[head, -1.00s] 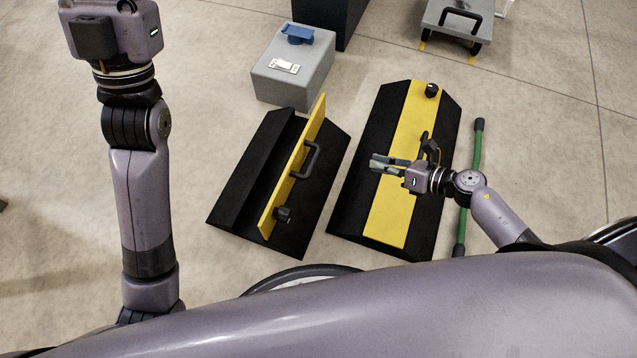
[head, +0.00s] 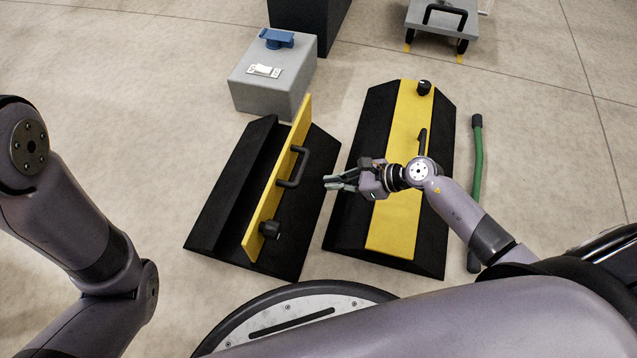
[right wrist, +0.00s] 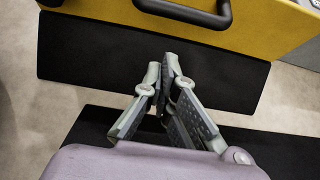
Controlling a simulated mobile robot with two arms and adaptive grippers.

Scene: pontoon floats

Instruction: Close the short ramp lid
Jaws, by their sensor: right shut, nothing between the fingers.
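The short ramp, black (head: 225,205), lies at the left of the pair in the head view. Its yellow lid (head: 272,195) stands up on edge, open, with a black handle (head: 294,167) and a black knob (head: 270,229) on its right face. My right gripper (head: 327,182) is shut and empty, to the right of the lid and apart from it, near the ramp's right edge. In the right wrist view the closed fingertips (right wrist: 163,62) point toward the yellow lid (right wrist: 210,32) and its handle (right wrist: 190,12). My left arm shows at the left; its gripper is out of view.
A second black ramp (head: 358,165) with its yellow lid (head: 395,215) lying flat is under my right forearm. A green bar (head: 477,165) lies to its right. A grey box (head: 270,85) stands behind the short ramp. A grey cart (head: 440,20) is at the back.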

